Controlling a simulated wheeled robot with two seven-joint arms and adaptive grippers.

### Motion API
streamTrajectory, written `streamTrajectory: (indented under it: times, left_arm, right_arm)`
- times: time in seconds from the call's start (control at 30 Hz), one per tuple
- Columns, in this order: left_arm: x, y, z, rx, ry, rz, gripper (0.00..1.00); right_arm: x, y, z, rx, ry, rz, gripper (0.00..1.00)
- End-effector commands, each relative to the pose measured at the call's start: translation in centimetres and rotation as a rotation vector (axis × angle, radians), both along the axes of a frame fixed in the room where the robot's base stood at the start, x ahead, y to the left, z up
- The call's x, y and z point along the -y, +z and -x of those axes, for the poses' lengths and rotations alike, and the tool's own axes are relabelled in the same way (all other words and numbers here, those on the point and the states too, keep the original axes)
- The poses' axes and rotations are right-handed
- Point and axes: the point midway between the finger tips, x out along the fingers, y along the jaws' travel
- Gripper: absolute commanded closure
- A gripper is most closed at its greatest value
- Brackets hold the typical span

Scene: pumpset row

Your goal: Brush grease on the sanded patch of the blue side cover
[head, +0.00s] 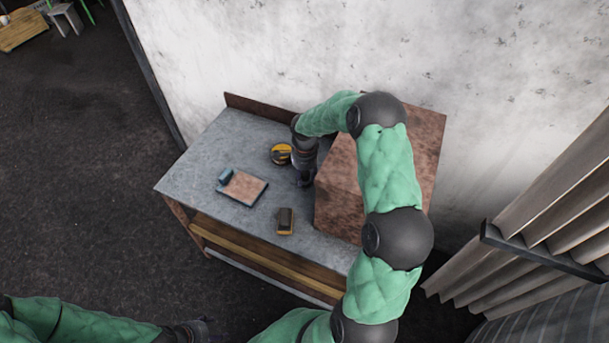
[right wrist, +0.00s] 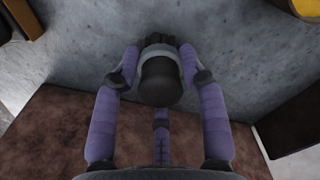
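My right gripper (head: 306,180) is over the grey bench top, left of the brown box. In the right wrist view its purple fingers (right wrist: 160,65) close from both sides on a brush (right wrist: 161,82) with a dark rounded handle, grey band and dark bristles. The handle end faces the camera and the bristles point away. A round yellow tin (head: 281,154) with a dark middle stands close left of the gripper; its edge also shows in the right wrist view (right wrist: 308,8). My left gripper (head: 192,329) is at the bottom edge, mostly unclear. I cannot make out a blue side cover with a sanded patch.
A large brown box (head: 340,190) fills the bench's right side. A pale wall (head: 250,50) stands behind. Dark floor is open at left.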

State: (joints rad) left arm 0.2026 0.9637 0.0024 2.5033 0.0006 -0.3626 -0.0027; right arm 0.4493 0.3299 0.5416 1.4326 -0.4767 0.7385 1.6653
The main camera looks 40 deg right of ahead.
Motion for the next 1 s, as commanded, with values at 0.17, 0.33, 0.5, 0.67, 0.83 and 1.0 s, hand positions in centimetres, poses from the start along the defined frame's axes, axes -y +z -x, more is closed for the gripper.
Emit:
streamTrajectory:
  times: [0.17, 0.33, 0.5, 0.67, 0.83, 1.0]
  left_arm:
    - [0.0, 0.0, 0.0, 0.0, 0.0, 0.0, 0.39]
    - [0.0, 0.0, 0.0, 0.0, 0.0, 0.0, 0.39]
    - [0.0, 0.1, 0.0, 0.0, 0.0, 0.0, 0.39]
    - [0.0, 0.5, 0.0, 0.0, 0.0, 0.0, 0.39]
    - [0.0, 1.2, 0.0, 0.0, 0.0, 0.0, 0.39]
    - [0.0, 1.8, 0.0, 0.0, 0.0, 0.0, 0.39]
  right_arm:
    - [0.0, 0.0, 0.0, 0.0, 0.0, 0.0, 0.95]
    - [0.0, 0.0, 0.0, 0.0, 0.0, 0.0, 0.95]
    - [0.0, 0.1, 0.0, 0.0, 0.0, 0.0, 0.95]
    - [0.0, 0.8, 0.0, 0.001, 0.0, 0.0, 0.95]
    - [0.0, 2.0, 0.0, 0.001, 0.0, 0.0, 0.95]
    - [0.0, 3.2, 0.0, 0.0, 0.0, 0.0, 0.95]
